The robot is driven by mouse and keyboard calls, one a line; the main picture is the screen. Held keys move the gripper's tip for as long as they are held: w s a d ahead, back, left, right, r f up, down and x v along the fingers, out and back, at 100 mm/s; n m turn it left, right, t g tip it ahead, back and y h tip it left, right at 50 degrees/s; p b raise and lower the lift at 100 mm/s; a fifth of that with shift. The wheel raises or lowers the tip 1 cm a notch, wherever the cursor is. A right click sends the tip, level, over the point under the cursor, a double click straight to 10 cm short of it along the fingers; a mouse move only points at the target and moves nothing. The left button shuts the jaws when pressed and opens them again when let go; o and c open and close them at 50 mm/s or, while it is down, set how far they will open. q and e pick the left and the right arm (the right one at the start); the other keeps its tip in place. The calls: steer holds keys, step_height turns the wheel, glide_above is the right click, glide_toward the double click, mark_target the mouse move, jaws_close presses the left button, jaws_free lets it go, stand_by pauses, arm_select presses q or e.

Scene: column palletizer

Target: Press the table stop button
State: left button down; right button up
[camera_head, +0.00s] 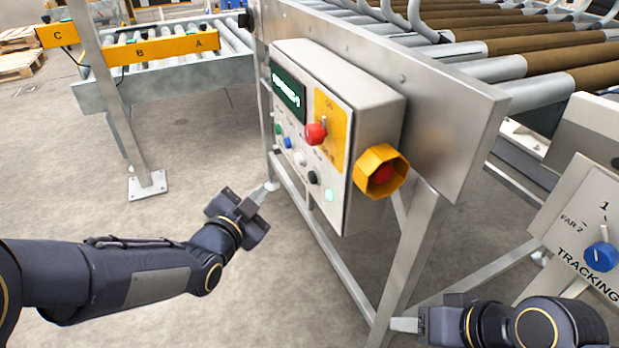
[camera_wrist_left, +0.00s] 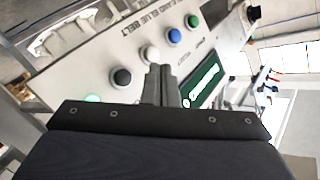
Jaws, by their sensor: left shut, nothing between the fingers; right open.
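A grey control box (camera_head: 345,95) on the conveyor frame carries a column of round buttons: green (camera_head: 278,129), blue (camera_head: 287,143), white (camera_head: 300,158), black (camera_head: 312,177) and lit pale green (camera_head: 329,195). A red knob (camera_head: 315,133) sits on its yellow plate. A red button (camera_head: 383,174) sits in a yellow shroud on its side. I cannot read which is the table stop. My left gripper (camera_head: 266,189) is shut and empty, left of the box. In the left wrist view its fingers (camera_wrist_left: 160,82) overlap the panel near the white button (camera_wrist_left: 150,53) and black button (camera_wrist_left: 121,77). My right gripper (camera_head: 404,325) is low right.
A roller conveyor (camera_head: 490,70) runs behind the box; its metal legs (camera_head: 412,255) stand below. A second conveyor with yellow A, B, C plates (camera_head: 150,50) is at upper left. A tracking panel with a blue knob (camera_head: 601,257) is at right.

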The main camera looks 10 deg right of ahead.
mark_target(312, 178)
arm_select(q)
steer(key=w+d, duration=0.2)
steer(key=d, duration=0.5)
steer(key=shift+w+d, duration=0.15)
stand_by(1.9)
steer(key=shift+w+d, duration=0.15)
steer(key=shift+d, duration=0.25)
steer(key=shift+w+d, duration=0.15)
steer(key=shift+d, duration=0.35)
stand_by(0.6)
steer(key=shift+a, duration=0.1)
steer(key=shift+s+a, duration=0.3)
steer(key=shift+a, duration=0.5)
